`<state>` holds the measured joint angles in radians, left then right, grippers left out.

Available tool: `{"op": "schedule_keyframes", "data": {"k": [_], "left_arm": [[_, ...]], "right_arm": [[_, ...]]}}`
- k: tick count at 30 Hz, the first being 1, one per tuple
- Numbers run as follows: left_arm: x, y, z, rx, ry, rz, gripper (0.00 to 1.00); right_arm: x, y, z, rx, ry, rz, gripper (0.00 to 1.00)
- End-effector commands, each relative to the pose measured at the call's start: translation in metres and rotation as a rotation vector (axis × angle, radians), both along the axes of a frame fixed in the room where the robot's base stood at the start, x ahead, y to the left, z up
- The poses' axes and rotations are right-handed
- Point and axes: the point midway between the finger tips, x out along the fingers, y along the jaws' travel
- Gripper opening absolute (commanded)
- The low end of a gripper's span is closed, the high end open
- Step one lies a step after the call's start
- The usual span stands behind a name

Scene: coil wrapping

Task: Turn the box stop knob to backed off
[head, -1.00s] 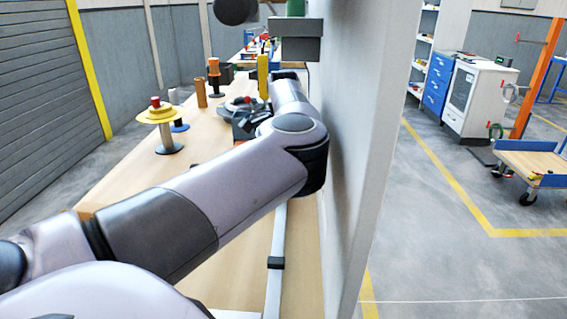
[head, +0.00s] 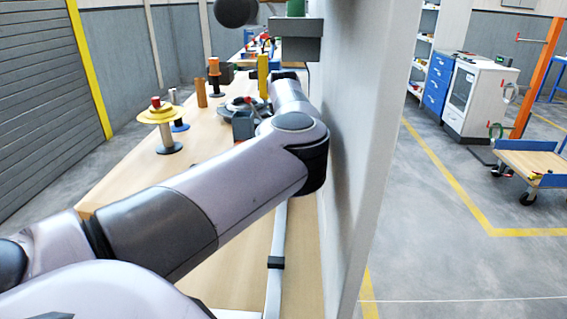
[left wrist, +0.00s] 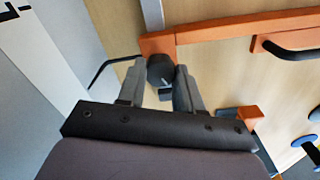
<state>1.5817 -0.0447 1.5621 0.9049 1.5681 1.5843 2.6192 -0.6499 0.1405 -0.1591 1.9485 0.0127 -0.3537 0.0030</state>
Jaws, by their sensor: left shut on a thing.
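The box stop knob (left wrist: 160,70) is a dark, faceted knob at the upper middle of the left wrist view. It sits beside an orange frame (left wrist: 205,35). My left gripper (left wrist: 160,80) has one finger on each side of the knob and is shut on it. Its fingers hide part of the knob's sides, and I see no marking that tells the knob's setting. In the head view my left arm reaches forward over the bench, and I cannot make out its gripper or the knob there. My right gripper is in neither view.
A light wood bench (head: 120,185) runs away from me beside a tall grey panel (head: 365,150) on the right. A yellow-topped spool stand (head: 161,115) and an orange post (head: 201,92) stand on it. A black handle (left wrist: 290,50) is near the knob.

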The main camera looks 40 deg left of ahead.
Motion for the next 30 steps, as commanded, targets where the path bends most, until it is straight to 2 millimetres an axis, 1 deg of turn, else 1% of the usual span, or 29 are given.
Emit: {"op": "schedule_keyframes", "data": {"k": [1,6,15,21,30], "left_arm": [[-0.0010,0.0002,-0.0027,-0.001,0.004,0.042,0.04],[-0.0010,0.0002,-0.0029,-0.002,0.004,0.176,0.04],[-0.0010,0.0001,-0.0033,-0.002,0.004,0.333,0.04],[-0.0010,0.0000,-0.0035,-0.002,0.004,0.380,0.04],[-0.0011,-0.0002,-0.0037,-0.002,0.005,0.392,0.04]], "right_arm": [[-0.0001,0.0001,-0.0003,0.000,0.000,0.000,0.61],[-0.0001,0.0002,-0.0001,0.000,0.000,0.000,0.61],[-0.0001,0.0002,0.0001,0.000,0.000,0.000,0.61],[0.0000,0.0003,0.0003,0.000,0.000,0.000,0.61],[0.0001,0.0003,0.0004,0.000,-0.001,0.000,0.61]]}}
